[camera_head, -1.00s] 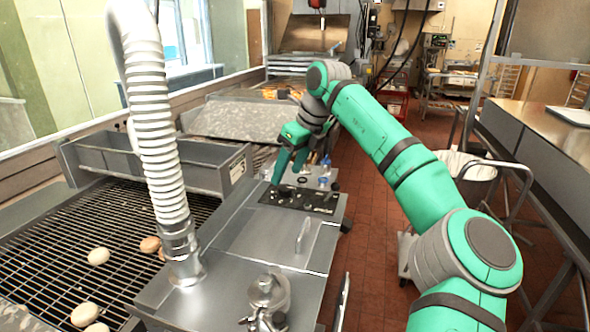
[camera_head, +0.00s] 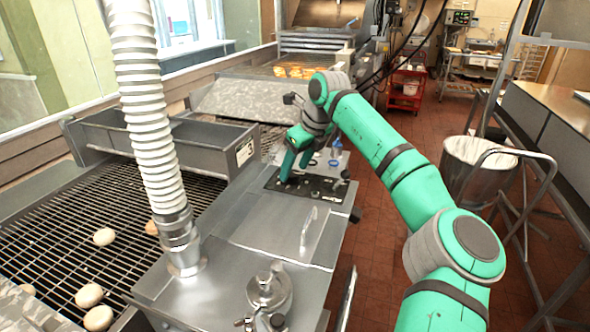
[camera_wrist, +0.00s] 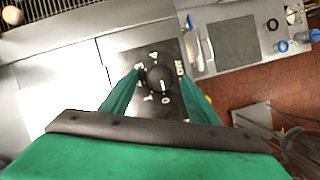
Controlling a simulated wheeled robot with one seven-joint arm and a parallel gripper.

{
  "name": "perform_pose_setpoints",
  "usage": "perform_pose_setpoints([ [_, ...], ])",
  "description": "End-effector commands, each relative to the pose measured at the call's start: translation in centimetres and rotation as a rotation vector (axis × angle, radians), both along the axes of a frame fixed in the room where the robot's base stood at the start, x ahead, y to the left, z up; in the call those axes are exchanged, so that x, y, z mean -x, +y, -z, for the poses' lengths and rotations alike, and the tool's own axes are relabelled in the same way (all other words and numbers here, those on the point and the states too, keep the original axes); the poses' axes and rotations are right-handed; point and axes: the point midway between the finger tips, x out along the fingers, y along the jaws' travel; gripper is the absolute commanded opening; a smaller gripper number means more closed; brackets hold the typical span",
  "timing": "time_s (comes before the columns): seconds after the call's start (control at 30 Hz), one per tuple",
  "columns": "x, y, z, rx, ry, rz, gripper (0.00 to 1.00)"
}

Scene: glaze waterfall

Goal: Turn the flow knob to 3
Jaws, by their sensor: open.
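The flow knob (camera_wrist: 160,79) is a round black knob on a dark panel (camera_wrist: 150,60) with white marks around it. A light pointer line on the knob points toward the bottom of the wrist view; the marks are too small to read surely. My gripper (camera_wrist: 160,76) is open, with one green finger on each side of the knob. I cannot tell whether either finger touches it. In the head view my gripper (camera_head: 292,165) reaches down to the left part of the black panel (camera_head: 325,190), and hides the knob there.
A ribbed hose (camera_head: 150,120) rises from the steel cabinet (camera_head: 240,250) on the left. A small lever (camera_head: 342,180) stands at the panel's right. A metal lid (camera_head: 268,288) is nearer. A grated conveyor (camera_head: 60,240) carries several round buns. A bin (camera_head: 478,165) stands on the right.

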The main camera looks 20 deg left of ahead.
Motion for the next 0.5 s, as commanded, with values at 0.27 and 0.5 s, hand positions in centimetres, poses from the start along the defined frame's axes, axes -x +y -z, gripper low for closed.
perform_pose_setpoints([
  [0.27,-0.25,0.38,1.27,-0.001,-0.001,0.001,0.55],
  [0.5,-0.25,0.34,1.29,0.0,0.0,0.002,0.48],
])
